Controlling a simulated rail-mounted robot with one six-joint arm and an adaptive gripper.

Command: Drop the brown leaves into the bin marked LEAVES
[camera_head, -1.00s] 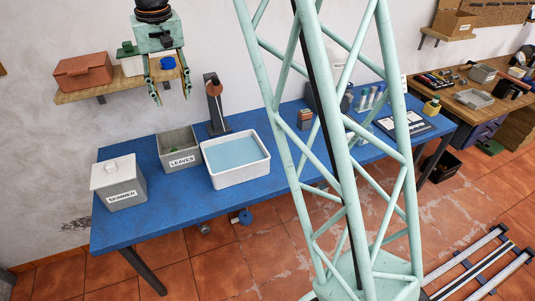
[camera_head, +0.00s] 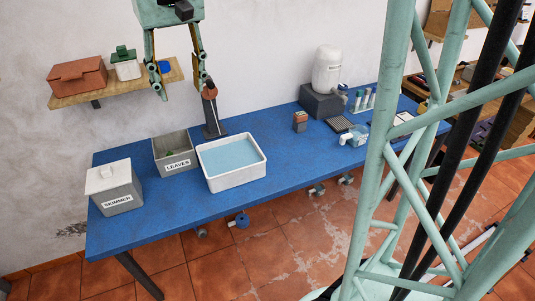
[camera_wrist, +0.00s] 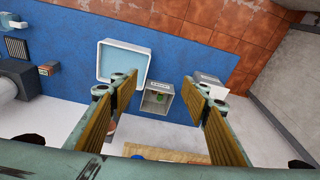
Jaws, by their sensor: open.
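The open grey bin marked LEAVES (camera_head: 187,169) stands on the blue bench, with something small and green inside; it also shows in the wrist view (camera_wrist: 147,108). I cannot make out any brown leaves. A white tub (camera_head: 231,182) of pale blue water stands to the right of the bin; its rim shows in the wrist view (camera_wrist: 100,60). No leaves can be made out in the water. My gripper (camera_head: 181,91) is open and empty, high above the back of the bench. In the wrist view its fingers (camera_wrist: 152,96) are spread, with the bin beyond the gap.
A lidded box marked SKIMMER (camera_head: 118,195) stands left of the bin. A dark stand with a brown top (camera_head: 212,113) rises behind the tub. A wall shelf (camera_head: 115,90) holds a brown box (camera_head: 78,77) and a white-and-green container (camera_head: 126,66).

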